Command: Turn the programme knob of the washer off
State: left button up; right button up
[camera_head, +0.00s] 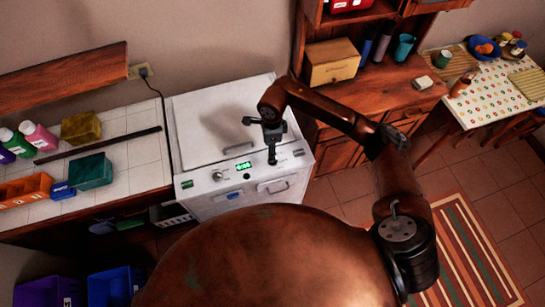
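The white washer (228,120) stands in the middle of the view, with its control panel along the front edge. A green-lit display (243,166) is on the panel, with a small round light knob (217,176) to its left. A small dark part (298,153) sits near the panel's right end; I cannot tell which of these is the programme knob, or its setting. My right gripper (261,139) is over the washer's front, right of the display, with its fingers apart and nothing between them. Its lower finger may hide part of the panel. My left gripper is out of view.
Left of the washer, a tiled counter (125,124) holds bottles, an orange caddy (25,190) and a teal box (91,171). A wooden hutch (375,95) stands close on the right. Blue and purple bins (112,286) are on the floor at lower left.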

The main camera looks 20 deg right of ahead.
jog(key=shift+w+d+f+p, duration=0.1)
jog(key=shift+d+f+p, duration=0.15)
jog(key=shift+f, duration=1.05)
jog(key=shift+d+f+p, duration=0.1)
jog(key=shift+f+p, duration=0.15)
jog(key=shift+f, duration=1)
jog(key=shift+w+d+f+p, duration=0.1)
jog(key=shift+d+f+p, duration=0.15)
jog(key=shift+f, duration=1.05)
jog(key=shift+c, duration=0.4)
jog(key=c, duration=1.1)
